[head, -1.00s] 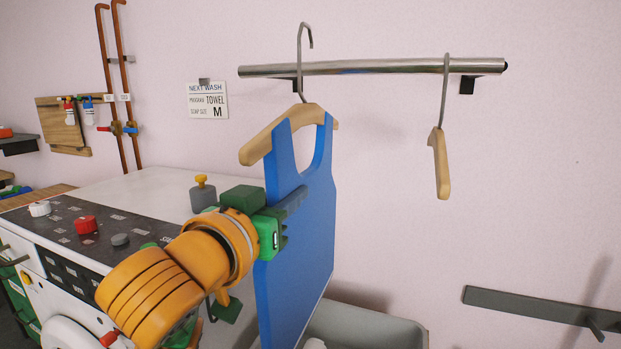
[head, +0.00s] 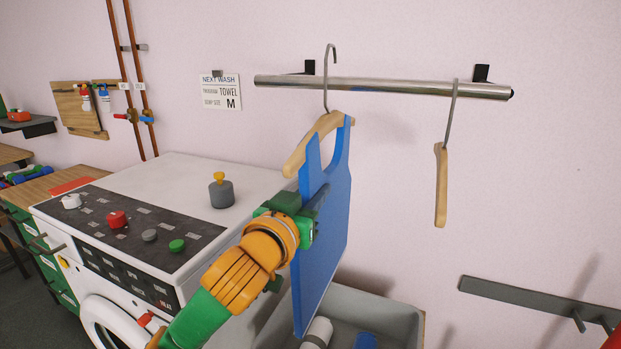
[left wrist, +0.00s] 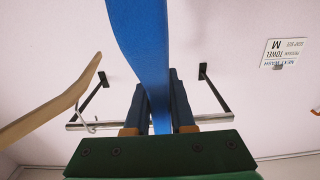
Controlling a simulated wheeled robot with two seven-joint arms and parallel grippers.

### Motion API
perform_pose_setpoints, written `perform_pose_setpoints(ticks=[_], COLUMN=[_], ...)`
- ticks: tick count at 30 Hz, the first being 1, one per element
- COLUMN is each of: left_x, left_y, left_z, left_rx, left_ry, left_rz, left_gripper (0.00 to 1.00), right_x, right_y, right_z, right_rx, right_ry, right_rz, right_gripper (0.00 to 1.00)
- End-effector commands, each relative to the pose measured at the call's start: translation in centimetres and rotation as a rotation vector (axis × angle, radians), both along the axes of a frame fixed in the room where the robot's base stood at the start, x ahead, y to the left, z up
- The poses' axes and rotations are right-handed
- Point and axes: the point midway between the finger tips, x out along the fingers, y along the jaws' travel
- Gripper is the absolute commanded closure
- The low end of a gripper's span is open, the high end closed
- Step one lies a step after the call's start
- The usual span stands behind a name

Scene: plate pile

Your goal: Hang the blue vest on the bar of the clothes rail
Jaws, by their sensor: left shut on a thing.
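The blue vest (head: 325,235) hangs on a wooden hanger (head: 312,143) with a metal hook. The hook overlaps the left part of the steel bar (head: 390,87) of the clothes rail, and its curved top shows above the bar. I cannot tell whether the hook is over the bar or in front of it. My left gripper (head: 310,217) is shut on the vest's side edge. In the left wrist view the vest (left wrist: 142,45) runs between the fingers (left wrist: 160,105), with the bar (left wrist: 205,123) behind. My right gripper is not in view.
An empty wooden hanger (head: 441,185) hangs at the bar's right end. A white washing machine (head: 165,180) with a grey-yellow knobbed object (head: 221,193) stands at left. A grey bin (head: 385,310) is below the vest. A grey wall rail (head: 530,298) is at lower right.

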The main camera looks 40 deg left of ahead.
Motion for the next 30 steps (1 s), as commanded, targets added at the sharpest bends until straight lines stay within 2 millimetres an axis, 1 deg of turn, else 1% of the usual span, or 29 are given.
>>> perform_pose_setpoints(ticks=[1,5,7,11,12,18,24,30], left_x=[0.3,1.0,1.7,3.1,3.0,3.0,3.0,3.0], left_y=[0.1,0.3,0.5,0.9,0.8,0.8,0.8,0.8], left_z=[0.5,0.5,0.0,-0.1,-1.1,-3.2,-3.9,-3.9], left_rx=[-0.001,0.002,0.003,0.003,0.003,0.003,0.004,0.003], left_ry=[0.005,0.005,0.001,-0.001,0.0,0.0,-0.001,-0.001], left_rz=[0.001,0.001,0.002,0.003,0.001,0.001,0.0,0.0], left_gripper=[1.0,1.0,1.0,1.0,1.0,1.0,1.0,1.0], right_x=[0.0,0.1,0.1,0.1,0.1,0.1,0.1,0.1], right_y=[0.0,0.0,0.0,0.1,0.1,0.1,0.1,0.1], right_z=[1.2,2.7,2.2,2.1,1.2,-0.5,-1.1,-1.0], right_rx=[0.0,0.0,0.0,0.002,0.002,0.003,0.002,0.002], right_ry=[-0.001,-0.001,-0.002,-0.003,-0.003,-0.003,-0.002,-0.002], right_rz=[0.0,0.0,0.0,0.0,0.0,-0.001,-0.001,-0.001], right_gripper=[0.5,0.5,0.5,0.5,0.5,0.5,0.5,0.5])
